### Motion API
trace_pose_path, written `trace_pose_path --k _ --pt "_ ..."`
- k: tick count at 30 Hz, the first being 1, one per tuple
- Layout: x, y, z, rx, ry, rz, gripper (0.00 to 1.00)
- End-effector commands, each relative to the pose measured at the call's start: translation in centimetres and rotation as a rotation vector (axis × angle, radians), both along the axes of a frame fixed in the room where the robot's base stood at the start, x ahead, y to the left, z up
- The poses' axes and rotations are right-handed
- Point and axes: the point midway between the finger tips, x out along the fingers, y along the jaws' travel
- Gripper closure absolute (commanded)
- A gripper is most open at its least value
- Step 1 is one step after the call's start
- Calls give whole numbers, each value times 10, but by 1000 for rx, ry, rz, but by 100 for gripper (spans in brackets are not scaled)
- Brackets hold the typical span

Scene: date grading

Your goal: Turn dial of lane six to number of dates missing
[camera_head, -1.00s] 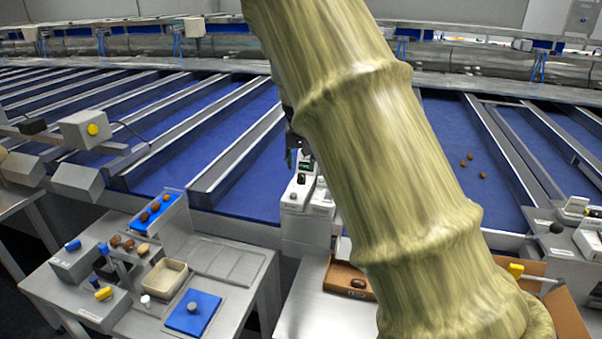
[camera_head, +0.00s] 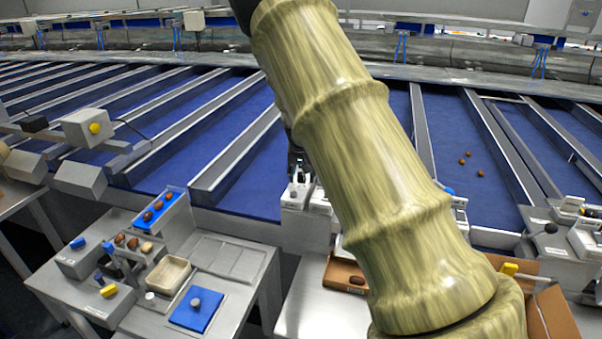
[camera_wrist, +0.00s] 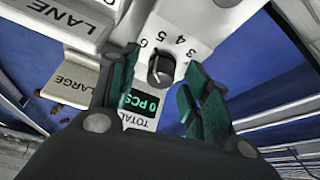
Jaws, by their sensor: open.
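The dial (camera_wrist: 161,68) is a dark round knob on a white panel in the wrist view, with printed numbers around its far side, 3 to 6 among them. A small display (camera_wrist: 145,103) reading "0 PCS" sits beside it, with "TOTAL" printed nearby. My gripper (camera_wrist: 163,82) is open, its green-padded fingers on either side of the dial. I cannot tell whether they touch it. In the head view my gripper (camera_head: 297,165) is mostly hidden behind my arm, above a white lane unit (camera_head: 295,196). The lane number is not readable.
A grading bench at left holds a beige tray (camera_head: 168,274), a blue pad (camera_head: 197,312) and several dates. Loose dates (camera_head: 466,160) lie on a blue lane at right. Metal dividers separate the lanes.

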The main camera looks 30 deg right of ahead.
Motion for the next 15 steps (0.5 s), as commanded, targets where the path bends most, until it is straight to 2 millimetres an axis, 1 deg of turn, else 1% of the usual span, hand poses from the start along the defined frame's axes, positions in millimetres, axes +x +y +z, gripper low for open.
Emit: trace_pose_path --k 2,3,5,6,10,15 --pt "0 0 0 0 0 0 52" --pt "0 0 0 0 0 0 55" --pt "0 0 0 0 0 0 66" --pt "0 0 0 0 0 0 74" --pt "0 0 0 0 0 0 97" --pt "0 0 1 0 0 -7 97"
